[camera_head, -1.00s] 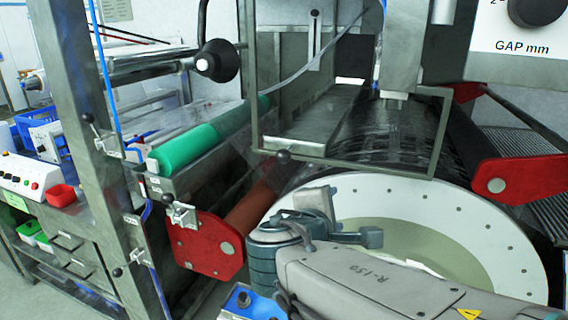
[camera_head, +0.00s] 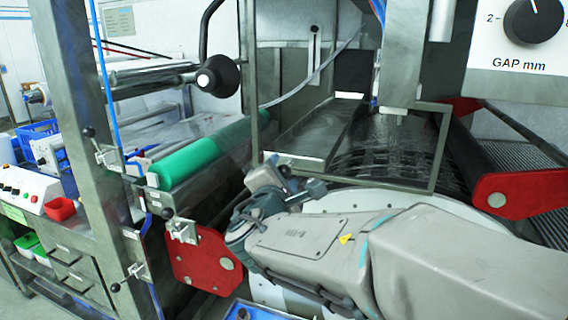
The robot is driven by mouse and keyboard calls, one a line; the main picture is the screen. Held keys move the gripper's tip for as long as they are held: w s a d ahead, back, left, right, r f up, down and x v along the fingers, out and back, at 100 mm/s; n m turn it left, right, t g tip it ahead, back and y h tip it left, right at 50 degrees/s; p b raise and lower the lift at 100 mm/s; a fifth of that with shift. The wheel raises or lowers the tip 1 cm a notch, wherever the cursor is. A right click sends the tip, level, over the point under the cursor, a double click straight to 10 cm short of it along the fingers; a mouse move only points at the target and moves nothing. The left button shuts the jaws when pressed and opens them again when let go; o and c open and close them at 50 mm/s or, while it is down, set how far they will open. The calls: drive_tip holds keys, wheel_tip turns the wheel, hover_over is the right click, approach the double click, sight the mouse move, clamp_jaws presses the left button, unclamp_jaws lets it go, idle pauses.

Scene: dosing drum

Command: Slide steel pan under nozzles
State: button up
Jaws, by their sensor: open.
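The steel pan (camera_head: 312,128) is a long, shallow grey tray with a pale near edge, at the upper middle of the view. It lies to the left of the nozzle block (camera_head: 397,100), beside the dark drum (camera_head: 385,155). A black knob shows at the pan's near end, partly hidden by my gripper. My gripper (camera_head: 288,182) is open just in front of this near end. The knob appears between its fingers in the picture; I cannot tell whether they touch it.
Red brackets stand at left (camera_head: 205,262) and right (camera_head: 520,192). A green roller (camera_head: 205,152) lies to the left. My arm covers much of the drum's white end ring (camera_head: 405,197).

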drive_tip(key=shift+w+d, duration=0.15)
drive_tip(key=shift+w, duration=0.7)
drive_tip(key=shift+w+d, duration=0.1)
drive_tip(key=shift+w, duration=0.75)
